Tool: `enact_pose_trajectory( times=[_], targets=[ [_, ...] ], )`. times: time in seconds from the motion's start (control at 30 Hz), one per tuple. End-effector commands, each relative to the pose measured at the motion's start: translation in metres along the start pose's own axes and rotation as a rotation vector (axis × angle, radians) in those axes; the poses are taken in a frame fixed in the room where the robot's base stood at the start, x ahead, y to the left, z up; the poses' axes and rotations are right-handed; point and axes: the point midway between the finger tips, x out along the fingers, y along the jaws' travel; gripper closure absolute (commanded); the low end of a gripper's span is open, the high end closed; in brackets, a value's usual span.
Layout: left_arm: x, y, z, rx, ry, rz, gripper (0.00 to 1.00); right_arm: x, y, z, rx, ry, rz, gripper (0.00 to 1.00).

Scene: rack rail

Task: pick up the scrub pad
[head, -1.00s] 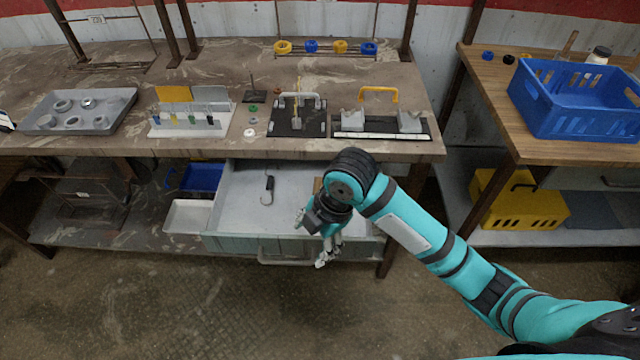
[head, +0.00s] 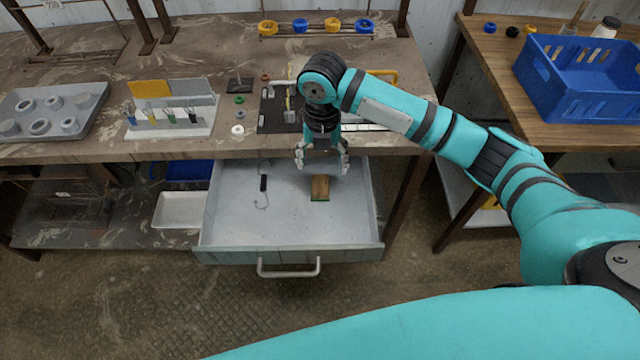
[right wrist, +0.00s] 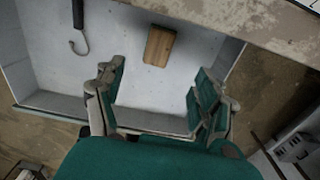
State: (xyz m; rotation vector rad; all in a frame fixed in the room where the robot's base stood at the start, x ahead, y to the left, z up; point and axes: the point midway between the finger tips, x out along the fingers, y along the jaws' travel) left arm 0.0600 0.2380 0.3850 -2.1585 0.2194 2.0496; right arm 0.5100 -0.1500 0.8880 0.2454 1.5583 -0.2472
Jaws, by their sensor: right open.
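The scrub pad (head: 320,187) is a small brown block with a green lower edge. It lies flat in the open drawer (head: 290,228), right of the middle. In the right wrist view the scrub pad (right wrist: 159,46) shows as a brown block beyond my fingertips. My right gripper (head: 322,168) is open and empty above the drawer, just behind the pad in the head view and not touching it. Its two fingers also show spread apart in the right wrist view (right wrist: 160,92). My left gripper is not in view.
A dark hook tool (head: 263,186) lies in the drawer, left of the pad. The workbench (head: 190,60) overhangs the drawer's back. On it stand a grey tray (head: 90,98) and a tool rack (head: 170,128). A blue crate (head: 585,85) stands on the right table.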

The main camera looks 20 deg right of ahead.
Motion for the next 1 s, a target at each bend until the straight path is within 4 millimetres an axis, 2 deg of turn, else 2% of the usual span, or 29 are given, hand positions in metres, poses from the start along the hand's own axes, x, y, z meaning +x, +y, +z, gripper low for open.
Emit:
enact_pose_trajectory(
  times=[0.1, 0.2, 0.3, 0.4, 0.7, 1.0],
  targets=[
    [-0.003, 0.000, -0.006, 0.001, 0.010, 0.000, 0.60, 0.024, 0.000, -0.001, 0.001, 0.003, -0.001, 0.29],
    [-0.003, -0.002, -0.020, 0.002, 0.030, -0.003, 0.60, 0.036, 0.001, 0.000, 0.001, 0.002, 0.001, 0.29],
    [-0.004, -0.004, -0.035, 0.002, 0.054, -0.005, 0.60, 0.043, 0.001, 0.000, 0.000, 0.000, 0.001, 0.29],
    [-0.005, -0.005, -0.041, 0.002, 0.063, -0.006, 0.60, 0.049, 0.001, 0.000, 0.002, 0.000, 0.001, 0.29],
    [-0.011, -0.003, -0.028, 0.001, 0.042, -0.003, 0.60, 0.090, 0.003, 0.004, 0.001, 0.000, 0.000, 0.29],
    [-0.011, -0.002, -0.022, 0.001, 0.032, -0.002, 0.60, 0.097, 0.003, 0.004, 0.000, -0.002, 0.001, 0.29]
  ],
)
